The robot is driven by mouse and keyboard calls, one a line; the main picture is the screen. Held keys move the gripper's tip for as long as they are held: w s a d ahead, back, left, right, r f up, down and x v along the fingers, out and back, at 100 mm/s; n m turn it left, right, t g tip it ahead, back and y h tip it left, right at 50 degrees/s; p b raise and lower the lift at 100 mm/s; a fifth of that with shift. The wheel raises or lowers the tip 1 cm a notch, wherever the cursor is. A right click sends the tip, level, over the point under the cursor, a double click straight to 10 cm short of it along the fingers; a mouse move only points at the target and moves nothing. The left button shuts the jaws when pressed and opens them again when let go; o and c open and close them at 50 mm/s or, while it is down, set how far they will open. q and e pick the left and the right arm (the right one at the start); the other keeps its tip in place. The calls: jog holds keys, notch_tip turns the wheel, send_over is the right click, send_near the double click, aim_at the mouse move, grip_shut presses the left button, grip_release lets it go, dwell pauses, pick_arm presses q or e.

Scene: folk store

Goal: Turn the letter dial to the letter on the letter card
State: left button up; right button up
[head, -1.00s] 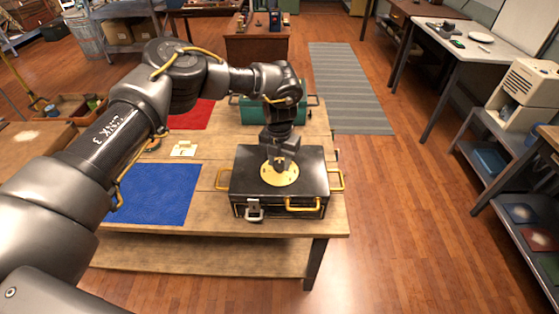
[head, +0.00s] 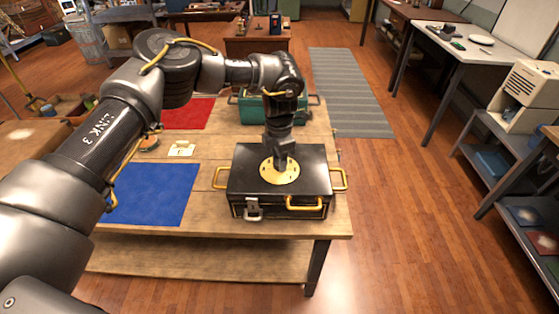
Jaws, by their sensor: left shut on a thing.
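A black case (head: 313,178) with yellow handles and a front latch sits on the wooden table. A round yellow letter dial (head: 291,177) lies on its lid. My left gripper (head: 280,168) points straight down at the dial's middle and is shut on its knob, which the fingers mostly hide. The letters on the dial are too small to read. A small pale card (head: 181,149), which looks like the letter card, stands on the table left of the case. Its letter is too small to read. My right gripper is not in view.
A blue mat (head: 150,194) lies left of the case and a red mat (head: 190,113) farther back. A teal box (head: 312,110) stands behind the case. Bare wood shows between the mats and along the table's front edge.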

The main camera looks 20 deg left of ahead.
pick_arm(q)
jog(key=m, duration=0.4)
jog(key=shift+m, duration=0.3)
jog(key=m, duration=0.4)
jog(key=shift+b, duration=0.35)
jog(key=shift+m, duration=0.3)
jog(key=o, duration=1)
notch_tip(320, 180, up, 11)
jog(key=shift+f+b, duration=0.1)
jog(key=shift+b, duration=1)
